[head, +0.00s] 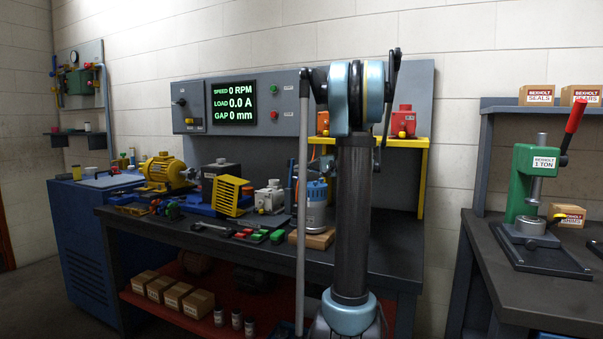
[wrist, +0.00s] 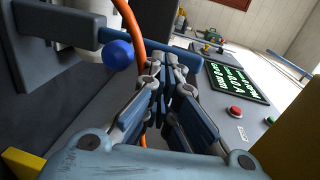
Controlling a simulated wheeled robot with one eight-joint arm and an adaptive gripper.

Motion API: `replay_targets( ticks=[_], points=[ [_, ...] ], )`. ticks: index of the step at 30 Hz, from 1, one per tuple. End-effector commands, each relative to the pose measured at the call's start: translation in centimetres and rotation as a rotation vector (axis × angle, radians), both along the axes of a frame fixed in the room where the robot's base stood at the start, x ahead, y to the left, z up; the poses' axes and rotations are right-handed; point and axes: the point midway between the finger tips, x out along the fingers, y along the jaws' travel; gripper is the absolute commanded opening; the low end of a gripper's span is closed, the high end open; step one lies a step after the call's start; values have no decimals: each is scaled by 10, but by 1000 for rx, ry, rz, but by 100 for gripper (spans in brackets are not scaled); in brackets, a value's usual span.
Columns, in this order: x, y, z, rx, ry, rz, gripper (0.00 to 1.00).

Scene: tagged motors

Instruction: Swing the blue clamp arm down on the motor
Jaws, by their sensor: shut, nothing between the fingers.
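In the wrist view, a blue bar (wrist: 170,39) with a round blue knob (wrist: 117,54) beside it, apparently the clamp arm, crosses the upper middle. It runs sideways in that tilted picture. A pale cylinder (wrist: 76,22), perhaps the motor, stands at the upper left by the bar's end. My gripper (wrist: 165,82) is shut and empty, its fingertips just below the bar and right of the knob; contact cannot be told. In the head view my arm hides the gripper. A blue-topped silver cylinder (head: 314,214) stands on a wooden block just left of my arm.
An orange cable (wrist: 137,28) passes close to my fingers. The display panel (head: 242,102) is behind the bench (head: 250,243); its red button (wrist: 235,112) is right of my gripper. A yellow motor (head: 161,170) and a yellow guard (head: 229,195) stand left on the bench.

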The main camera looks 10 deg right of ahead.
Motion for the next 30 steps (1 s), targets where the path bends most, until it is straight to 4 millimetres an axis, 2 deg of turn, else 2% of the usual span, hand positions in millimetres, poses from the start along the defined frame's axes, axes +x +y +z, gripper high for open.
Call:
replay_targets(
  ticks=[8, 18, 30],
  points=[
    [7, 11, 7, 0, 0, 1, 0],
    [23, 35, 14, 0, 0, 2, 0],
    [41, 62, 10, 0, 0, 1, 0]
  ],
)
